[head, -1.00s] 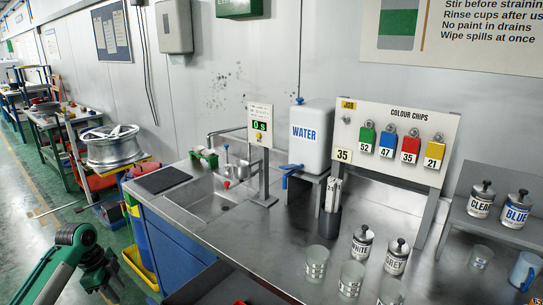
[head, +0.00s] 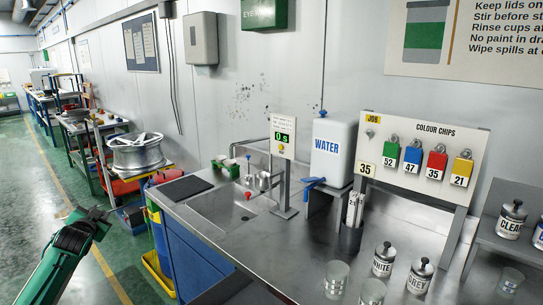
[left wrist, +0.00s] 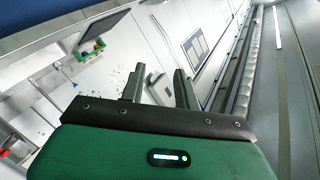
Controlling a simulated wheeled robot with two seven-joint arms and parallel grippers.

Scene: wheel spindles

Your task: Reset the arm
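My left arm, green with a black end, comes in at the lower left of the head view. My left gripper (head: 97,217) is there, over the green floor, left of the blue bench and apart from it. In the left wrist view the two dark fingers of the left gripper (left wrist: 159,82) stand apart with nothing between them, so it is open and empty. That view is tilted and shows the wall and sink area beyond. My right gripper is not in view.
The steel bench with a sink (head: 238,212) holds a water tank (head: 333,150), lidded pots (head: 385,260) and clear cups (head: 337,278). A colour chip board (head: 420,160) stands behind. A metal wheel (head: 138,152) sits on a cart further back. The floor aisle at left is clear.

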